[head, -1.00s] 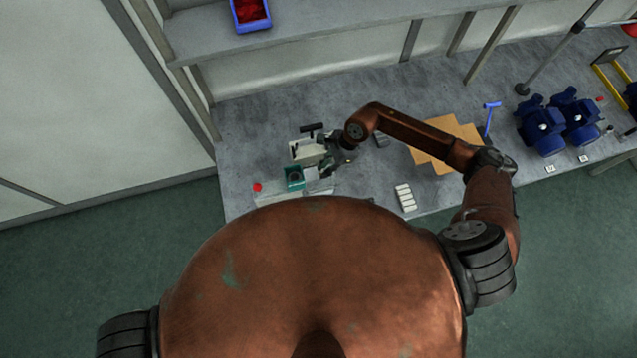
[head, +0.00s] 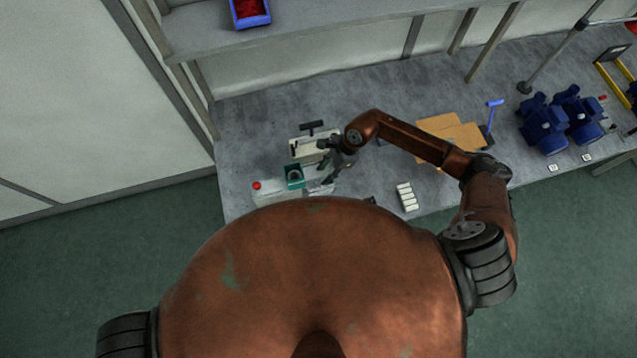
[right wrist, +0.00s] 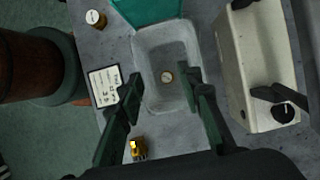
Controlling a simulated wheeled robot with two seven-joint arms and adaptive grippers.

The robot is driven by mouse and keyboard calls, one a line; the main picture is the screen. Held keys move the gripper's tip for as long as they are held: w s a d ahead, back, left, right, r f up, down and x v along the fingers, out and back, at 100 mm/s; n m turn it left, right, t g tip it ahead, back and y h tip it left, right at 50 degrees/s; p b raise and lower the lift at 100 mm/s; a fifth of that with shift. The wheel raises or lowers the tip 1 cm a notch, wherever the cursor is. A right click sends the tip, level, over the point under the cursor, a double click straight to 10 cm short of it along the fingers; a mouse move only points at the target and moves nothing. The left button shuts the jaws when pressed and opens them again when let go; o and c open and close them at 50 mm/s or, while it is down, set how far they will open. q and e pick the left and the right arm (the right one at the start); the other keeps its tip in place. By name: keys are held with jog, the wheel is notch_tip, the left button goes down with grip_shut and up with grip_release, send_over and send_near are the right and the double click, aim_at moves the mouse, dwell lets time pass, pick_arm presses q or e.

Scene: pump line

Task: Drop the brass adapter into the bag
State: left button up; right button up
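My right gripper (right wrist: 163,98) is open in the right wrist view, its two dark fingers apart. It also shows in the head view (head: 333,171), above the left part of the bench. Below the fingers is a grey open-topped pouch or tray (right wrist: 150,50), which I take for the bag. A small round brass-rimmed piece (right wrist: 167,76), probably the brass adapter, lies inside it, seen end-on. Another small brass piece (right wrist: 138,147) is on the bench near the left finger, and a brass-sided cylinder (right wrist: 95,18) stands farther off. My left gripper is not in view.
A teal holder (head: 294,176) adjoins the bag. A pale machine with a black handle (head: 309,146) stands beside it. A printed card (right wrist: 104,86) lies left of the bag. Cardboard (head: 450,133), white blocks (head: 407,196) and blue pumps (head: 545,125) are farther right.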

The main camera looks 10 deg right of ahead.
jog(key=v, duration=1.2)
dwell(0.5)
